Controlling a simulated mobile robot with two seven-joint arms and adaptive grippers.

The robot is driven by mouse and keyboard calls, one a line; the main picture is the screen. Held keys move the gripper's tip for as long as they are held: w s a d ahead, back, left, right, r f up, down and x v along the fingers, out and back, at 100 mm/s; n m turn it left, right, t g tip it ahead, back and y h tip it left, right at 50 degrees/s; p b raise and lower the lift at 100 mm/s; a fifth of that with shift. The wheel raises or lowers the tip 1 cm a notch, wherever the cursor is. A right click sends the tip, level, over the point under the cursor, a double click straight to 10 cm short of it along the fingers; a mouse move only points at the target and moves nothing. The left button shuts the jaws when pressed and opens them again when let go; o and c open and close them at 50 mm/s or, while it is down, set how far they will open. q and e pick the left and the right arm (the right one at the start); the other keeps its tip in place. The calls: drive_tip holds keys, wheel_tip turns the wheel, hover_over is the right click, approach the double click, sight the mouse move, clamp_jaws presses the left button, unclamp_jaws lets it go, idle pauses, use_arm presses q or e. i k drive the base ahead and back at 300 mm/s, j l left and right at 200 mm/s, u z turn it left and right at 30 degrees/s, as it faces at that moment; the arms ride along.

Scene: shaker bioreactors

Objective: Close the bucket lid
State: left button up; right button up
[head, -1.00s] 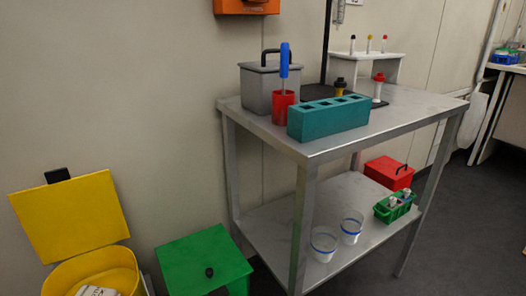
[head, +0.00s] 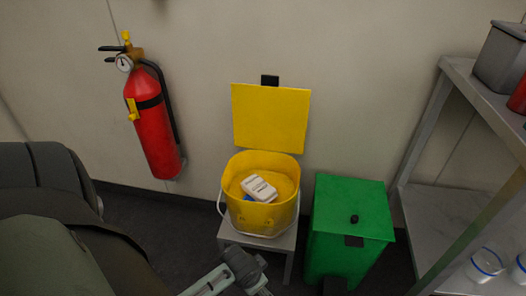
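The yellow bucket (head: 261,214) stands on a small grey stool (head: 270,243) against the wall. Its flat yellow lid (head: 270,118) is open and stands upright behind the bucket, with a black tab (head: 270,80) at its top edge. A white object (head: 259,189) with something blue beside it lies inside the bucket. A thin wire handle hangs at the bucket's front. Part of a grey arm of mine shows at the bottom, in front of the stool. No gripper fingers can be made out.
A green bin (head: 347,225) with a closed lid stands right of the bucket. A metal shelf table (head: 458,216) is farther right, with a grey box (head: 498,62) on top and cups below. A red fire extinguisher (head: 157,125) hangs on the wall at left. Dark floor shows between.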

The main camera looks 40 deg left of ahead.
sight(268, 116)
drive_tip(key=u, duration=1.3)
